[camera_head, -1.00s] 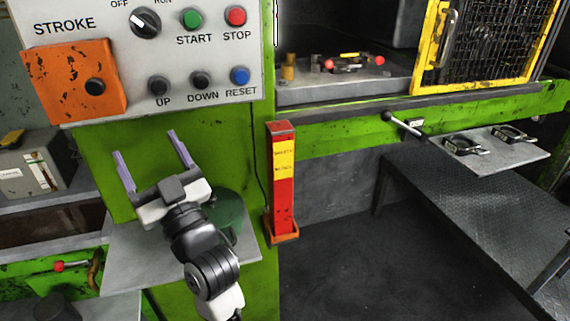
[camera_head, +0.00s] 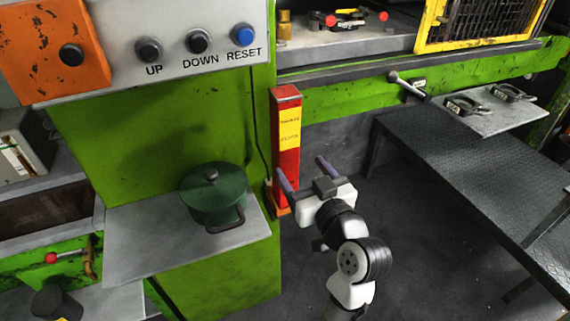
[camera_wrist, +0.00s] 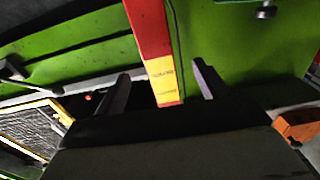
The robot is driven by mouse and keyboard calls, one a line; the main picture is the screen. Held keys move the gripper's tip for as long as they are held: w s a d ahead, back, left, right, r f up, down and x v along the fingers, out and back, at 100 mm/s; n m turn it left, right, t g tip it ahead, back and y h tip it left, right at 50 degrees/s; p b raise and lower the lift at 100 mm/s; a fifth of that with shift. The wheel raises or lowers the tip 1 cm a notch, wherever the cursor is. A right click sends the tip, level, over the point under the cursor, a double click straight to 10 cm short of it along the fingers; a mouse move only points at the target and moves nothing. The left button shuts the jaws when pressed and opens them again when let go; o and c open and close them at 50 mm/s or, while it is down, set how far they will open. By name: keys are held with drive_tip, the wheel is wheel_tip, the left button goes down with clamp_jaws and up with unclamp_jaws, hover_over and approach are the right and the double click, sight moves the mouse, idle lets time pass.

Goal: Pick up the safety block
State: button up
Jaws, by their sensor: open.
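The safety block (camera_head: 287,108) is a tall red post with a yellow label, standing upright in an orange holder (camera_head: 282,208) against the green press column. My gripper (camera_head: 299,168) is open, with its two purple-grey fingers pointing toward the block's lower part. In the wrist view the block (camera_wrist: 148,28) shows red with its yellow label between and beyond the two finger tips of my gripper (camera_wrist: 160,78). I cannot tell whether the fingers touch it. In the head view the fingers hide part of its lower end.
A green lidded pot (camera_head: 214,200) stands on a grey shelf (camera_head: 140,238) left of the block. A control panel (camera_head: 190,20) hangs above. A dark metal platform (camera_head: 460,150) fills the right side. The dark floor around my arm looks clear.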

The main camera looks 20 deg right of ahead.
sight(288, 149)
drive_tip(key=shift+w+f+b, duration=0.2)
drive_tip(key=shift+w+b, duration=0.4)
drive_tip(key=shift+b, duration=2.1)
drive_tip(key=w, duration=0.1)
drive_tip(key=w+p, duration=0.1)
drive_tip(key=w, duration=0.3)
drive_tip(key=shift+w+a+r, duration=0.1)
drive_tip(key=shift+a+r, duration=0.05)
drive_tip(key=shift+r, duration=0.2)
drive_tip(key=shift+w+f+p, duration=0.2)
drive_tip(key=shift+w+p, duration=0.45)
drive_tip(key=shift+w, duration=0.85)
drive_tip(key=shift+w+f+p, duration=0.15)
drive_tip(key=shift+w+p, duration=0.45)
drive_tip(key=shift+w, duration=0.85)
clamp_jaws()
drive_tip(key=shift+r, duration=0.1)
